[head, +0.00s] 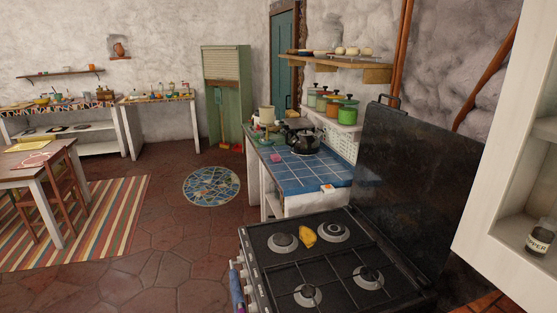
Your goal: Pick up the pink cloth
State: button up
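A small pink thing (276,158) lies on the blue-tiled counter (305,172), near its front left edge. It is too small to tell whether it is a cloth. A blue-purple cloth-like thing (237,288) hangs at the front of the black stove, at the bottom of the view. My gripper is not in view.
The black stove (283,262) with a yellow item (307,236) on top stands in the foreground, its dark raised lid behind. A dark kettle (304,140) stands behind the pink thing. A white cabinet (490,200) fills the right. The tiled floor (180,235) left of the stove is clear.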

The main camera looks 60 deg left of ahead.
aim_at(274, 158)
jog(key=u, duration=2.25)
jog(key=i+j, duration=0.1)
jog(key=j, duration=0.3)
jog(key=i+j+u, duration=0.15)
jog(key=j, duration=0.25)
jog(key=i+j+u, duration=0.25)
jog(key=i+j, duration=0.25)
jog(key=i+j+u, duration=0.2)
jog(key=i+j, duration=0.3)
jog(key=i+j+u, duration=0.25)
jog(key=i, duration=0.4)
jog(key=i+z, duration=0.2)
jog(key=i, duration=0.5)
jog(key=i+z, duration=0.25)
jog(key=i, duration=0.4)
jog(key=i+j+z, duration=0.2)
jog(key=i, duration=0.5)
jog(key=i+l+z, duration=0.2)
jog(key=i+z, duration=0.7)
jog(key=i+j+z, duration=0.15)
jog(key=i+z, duration=0.25)
jog(key=i, duration=0.15)
jog(key=i+l+z, duration=0.35)
jog(key=i+l, duration=0.2)
jog(key=i, duration=0.3)
